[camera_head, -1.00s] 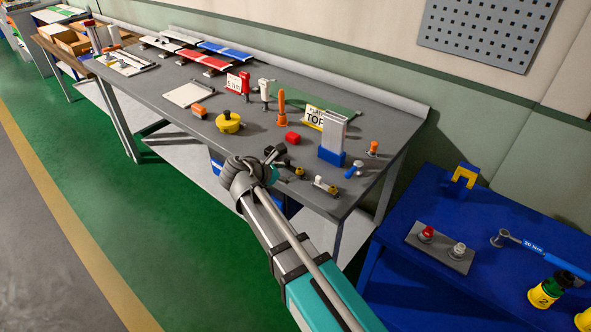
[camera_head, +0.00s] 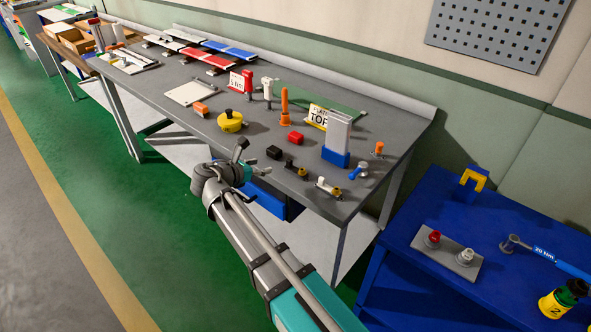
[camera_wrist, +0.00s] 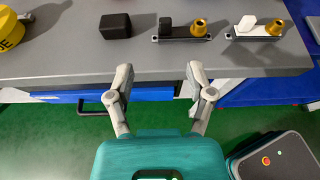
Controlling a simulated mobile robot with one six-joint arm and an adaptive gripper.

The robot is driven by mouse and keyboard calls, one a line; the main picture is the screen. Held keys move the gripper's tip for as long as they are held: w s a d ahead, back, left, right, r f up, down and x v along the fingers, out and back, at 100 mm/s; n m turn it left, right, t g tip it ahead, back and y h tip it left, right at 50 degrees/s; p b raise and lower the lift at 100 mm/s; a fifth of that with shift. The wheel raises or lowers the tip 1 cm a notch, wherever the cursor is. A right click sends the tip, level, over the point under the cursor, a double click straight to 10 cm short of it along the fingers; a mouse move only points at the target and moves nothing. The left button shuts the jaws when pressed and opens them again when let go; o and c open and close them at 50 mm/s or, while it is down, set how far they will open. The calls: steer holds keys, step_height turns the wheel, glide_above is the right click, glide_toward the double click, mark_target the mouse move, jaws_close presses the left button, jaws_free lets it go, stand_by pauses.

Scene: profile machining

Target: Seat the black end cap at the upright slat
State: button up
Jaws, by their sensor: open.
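The black end cap (camera_head: 273,152) sits on the grey bench near its front edge; it also shows in the wrist view (camera_wrist: 115,25) as a rounded black block, up and left of my fingers. The upright slat (camera_head: 339,132) is a pale profile standing in a blue base (camera_head: 335,158), farther back and to the right of the cap. My gripper (camera_head: 257,159) is open and empty at the bench's front edge. In the wrist view, the space between its fingertips (camera_wrist: 160,73) is clear. The slat is not in the wrist view.
Right of the cap stand a black-and-brass fixture (camera_head: 294,167) and a white-and-brass one (camera_head: 328,187). A red block (camera_head: 295,138), an orange upright (camera_head: 285,105) and a yellow round container (camera_head: 230,121) are behind. A blue cart (camera_head: 410,260) stands at the right.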

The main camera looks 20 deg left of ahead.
mark_target(288, 161)
steer(key=b+x, duration=0.2)
steer(key=x, duration=0.5)
steer(key=shift+w+d+f+b, duration=0.15)
steer(key=shift+w+f+b, duration=0.1)
steer(key=shift+b, duration=0.15)
steer(key=shift+w+d, duration=0.1)
steer(key=b+x, duration=0.1)
steer(key=x, duration=0.1)
steer(key=b+x, duration=0.1)
steer(key=x, duration=0.1)
steer(key=shift+d+f, duration=0.2)
steer(key=shift+d, duration=0.1)
steer(key=shift+w+d+f, duration=0.1)
steer(key=shift+w+d, duration=0.1)
steer(key=shift+w, duration=0.1)
steer(key=shift+c, duration=0.2)
jaws_close()
